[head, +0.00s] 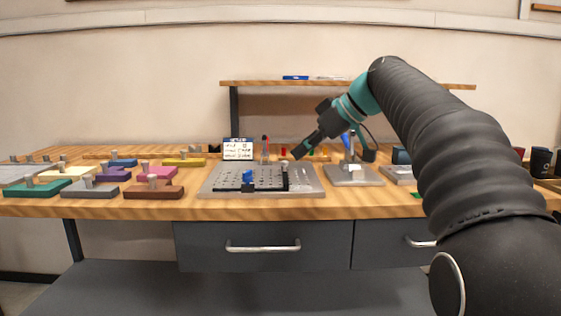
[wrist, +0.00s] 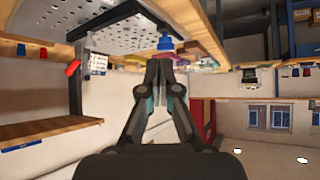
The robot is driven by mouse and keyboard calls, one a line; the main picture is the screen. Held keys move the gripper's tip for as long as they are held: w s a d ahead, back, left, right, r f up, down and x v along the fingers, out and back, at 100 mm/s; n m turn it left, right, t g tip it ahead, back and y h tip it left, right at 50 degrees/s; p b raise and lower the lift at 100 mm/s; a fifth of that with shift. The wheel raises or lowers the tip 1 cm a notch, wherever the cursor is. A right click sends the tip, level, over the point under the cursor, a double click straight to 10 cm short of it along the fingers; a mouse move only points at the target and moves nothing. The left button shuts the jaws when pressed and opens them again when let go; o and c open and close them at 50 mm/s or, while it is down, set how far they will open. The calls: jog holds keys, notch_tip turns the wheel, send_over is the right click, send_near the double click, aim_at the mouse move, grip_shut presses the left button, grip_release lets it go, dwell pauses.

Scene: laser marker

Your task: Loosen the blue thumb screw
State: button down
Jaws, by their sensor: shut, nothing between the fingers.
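A blue knob-like piece (head: 248,176), which looks like the thumb screw, stands on the perforated metal plate (head: 213,186) near its front edge. In the wrist view, where the scene appears upside down, a blue piece (wrist: 165,43) shows just beyond my fingertips and seems to be the same one. My gripper (head: 297,153) is above the plate, up and to the right of the blue piece in the head view. Its fingers (wrist: 160,62) are together and empty. I see no contact with the blue piece, though the exact gap is hard to judge.
A grey stand (head: 353,175) with an upright column and another blue part is right of the plate. A black bar (head: 284,177) and a small white sign (head: 238,149) are near the plate. Several coloured blocks with grey posts, including a brown one (head: 154,193), fill the bench's left side.

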aim_at(248, 178)
jog(key=x, duration=0.9)
jog(key=shift+w+a+f, duration=0.1)
jog(key=shift+w+a, duration=0.45)
jog(key=shift+a, duration=0.35)
jog(key=shift+w+a, duration=0.55)
jog(key=shift+a, duration=0.35)
jog(key=shift+w+d+n, duration=0.1)
jog(key=shift+w+n, duration=0.05)
jog(key=shift+n, duration=0.15)
